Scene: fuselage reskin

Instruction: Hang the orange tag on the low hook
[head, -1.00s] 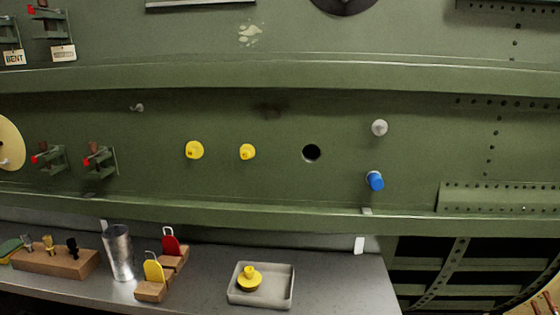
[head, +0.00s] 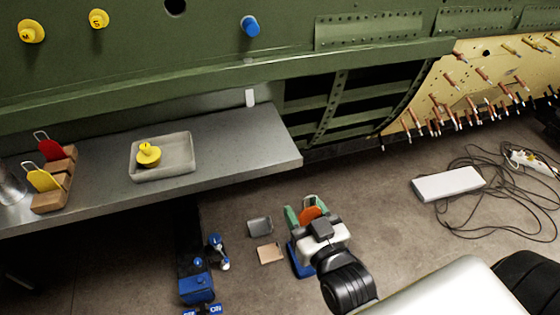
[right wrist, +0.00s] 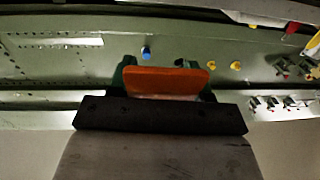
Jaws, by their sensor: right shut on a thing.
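The orange tag (head: 310,213) is between the green fingers of my right gripper (head: 309,211), which is shut on it. They are above the floor, in front of the bench's right end. In the right wrist view the orange tag (right wrist: 166,81) lies flat and wide between the fingers (right wrist: 166,78), with the green wall behind. A pale loop seems to stand at the tag's far end in the head view. I cannot pick out the low hook in either current view. My left gripper is not in view.
A grey bench (head: 240,140) carries a tray (head: 178,170) with a yellow plug (head: 148,154), and red (head: 50,149) and yellow (head: 43,179) tags on wooden blocks. A blue plug (head: 250,26) sticks out of the green wall. Cables (head: 505,205) and a white box (head: 448,184) lie on the floor at right.

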